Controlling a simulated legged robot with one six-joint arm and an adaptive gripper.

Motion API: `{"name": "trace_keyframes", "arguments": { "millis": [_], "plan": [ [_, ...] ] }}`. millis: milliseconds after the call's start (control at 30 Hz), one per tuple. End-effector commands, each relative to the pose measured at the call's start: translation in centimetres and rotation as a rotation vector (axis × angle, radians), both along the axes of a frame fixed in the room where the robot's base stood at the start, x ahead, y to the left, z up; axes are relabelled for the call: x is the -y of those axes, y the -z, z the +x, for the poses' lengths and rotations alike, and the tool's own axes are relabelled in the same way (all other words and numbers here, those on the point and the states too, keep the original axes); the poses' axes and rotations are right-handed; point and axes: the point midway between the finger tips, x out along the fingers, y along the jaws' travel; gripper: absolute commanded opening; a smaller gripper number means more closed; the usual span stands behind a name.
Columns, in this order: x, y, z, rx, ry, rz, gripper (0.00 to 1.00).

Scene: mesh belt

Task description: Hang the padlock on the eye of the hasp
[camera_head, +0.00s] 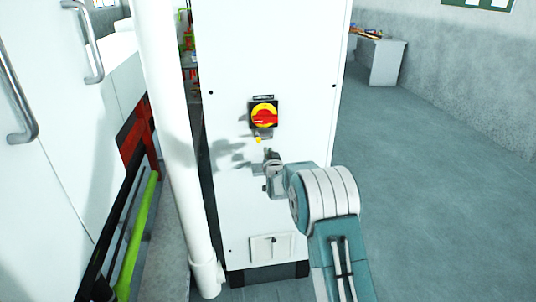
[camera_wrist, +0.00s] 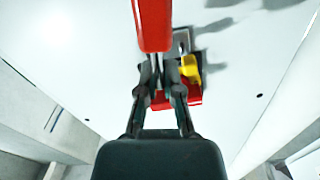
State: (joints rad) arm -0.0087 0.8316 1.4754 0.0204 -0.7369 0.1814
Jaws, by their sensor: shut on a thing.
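My gripper (camera_wrist: 157,78) is shut in the wrist view. Its fingertips close on the thin grey top of the padlock (camera_wrist: 153,25), whose long red body extends to the upper edge of the picture. The padlock is not clear in the head view, where my gripper (camera_head: 268,160) is in front of the cabinet just below the switch. The grey hasp plate (camera_wrist: 182,38) is on the panel beside the padlock in the wrist view. It also shows under the switch in the head view (camera_head: 264,132). The hasp's eye is too small to make out, and I cannot tell whether the padlock touches it.
The red and yellow rotary switch (camera_head: 264,116) is on the white cabinet (camera_head: 230,60). A white pipe (camera_head: 172,120) stands at left. The floor at right is clear.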

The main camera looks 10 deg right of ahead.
Motion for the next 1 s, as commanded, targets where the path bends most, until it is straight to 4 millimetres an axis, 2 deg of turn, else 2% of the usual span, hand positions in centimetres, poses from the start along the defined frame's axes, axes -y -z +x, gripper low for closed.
{"name": "trace_keyframes", "arguments": {
  "millis": [1000],
  "plan": [
    [1.4, -4.3, 0.0, 0.003, 0.001, 0.0, 0.0]
  ]
}}
